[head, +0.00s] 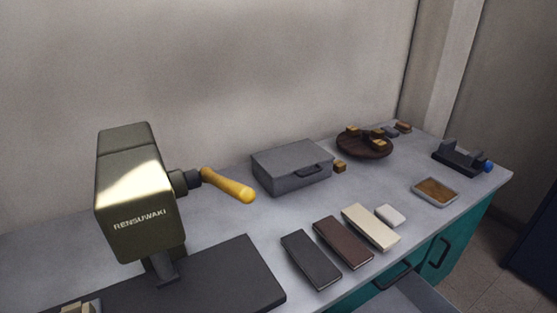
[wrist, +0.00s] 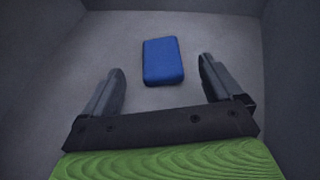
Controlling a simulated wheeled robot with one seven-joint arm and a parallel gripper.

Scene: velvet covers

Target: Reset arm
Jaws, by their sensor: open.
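My gripper (wrist: 160,82) shows in the wrist view with its two dark fingers spread wide apart. It is open and nothing is between the fingers. A small blue block with rounded corners (wrist: 163,61) lies on a grey floor beyond the fingertips, apart from them. Grey walls stand around that floor, like the inside of a box or drawer. A green surface with wavy grain (wrist: 170,162) fills the bottom of the wrist view, close to the camera. My gripper does not show in the head view.
In the head view, a machine with a yellow handle (head: 130,195) stands left on the grey worktop (head: 225,218). A grey case (head: 290,166), three flat blocks in black, brown and cream (head: 342,244), a round brown dish (head: 364,147), a tray (head: 435,192) and a tape dispenser (head: 461,157) stand rightward.

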